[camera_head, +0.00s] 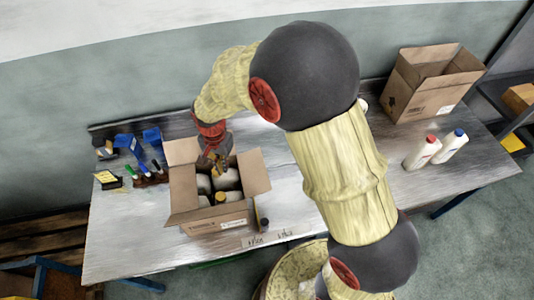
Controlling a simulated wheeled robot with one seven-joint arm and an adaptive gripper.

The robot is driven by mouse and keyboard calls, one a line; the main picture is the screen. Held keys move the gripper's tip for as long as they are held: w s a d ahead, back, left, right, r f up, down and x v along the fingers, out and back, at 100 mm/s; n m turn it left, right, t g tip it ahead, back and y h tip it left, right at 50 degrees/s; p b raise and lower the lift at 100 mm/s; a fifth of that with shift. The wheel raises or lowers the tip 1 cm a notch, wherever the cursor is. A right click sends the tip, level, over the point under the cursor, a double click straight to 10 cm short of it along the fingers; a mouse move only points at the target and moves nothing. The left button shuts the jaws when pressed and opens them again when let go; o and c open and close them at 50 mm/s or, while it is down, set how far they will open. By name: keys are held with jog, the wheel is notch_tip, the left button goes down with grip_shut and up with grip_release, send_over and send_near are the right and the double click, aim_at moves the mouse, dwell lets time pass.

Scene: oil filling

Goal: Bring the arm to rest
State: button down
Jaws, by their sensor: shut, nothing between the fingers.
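My arm rises from the bottom right and bends over the metal table (125,240). My gripper (217,168) points down over the open cardboard box (205,216) on the left half of the table. The gripper looks small here; its fingers are closed with nothing seen between them. Several bottles stand inside the box, one with a yellow cap (220,197). I cannot tell whether the fingertips touch a bottle, and the gripper hides part of the box's inside.
A white bottle with a red cap (421,154) and one with a blue cap (452,146) stand at the right. A second open cardboard box (430,85) stands behind them. Blue items and small tools (140,150) lie at the left. A shelf (508,105) is at the far right.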

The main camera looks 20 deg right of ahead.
jog(key=shift+r, duration=0.95)
jog(key=s+d+r+n+t+b, duration=0.2)
jog(key=s+d+n+b, duration=0.1)
jog(key=s+d+b, duration=0.5)
jog(key=s+d+r+n+t+b, duration=0.3)
jog(key=s+d+b, duration=0.4)
jog(key=s+b, duration=0.5)
jog(key=shift+d+n+t, duration=0.3)
jog(key=shift+d+n, duration=0.1)
jog(key=shift+n, duration=0.2)
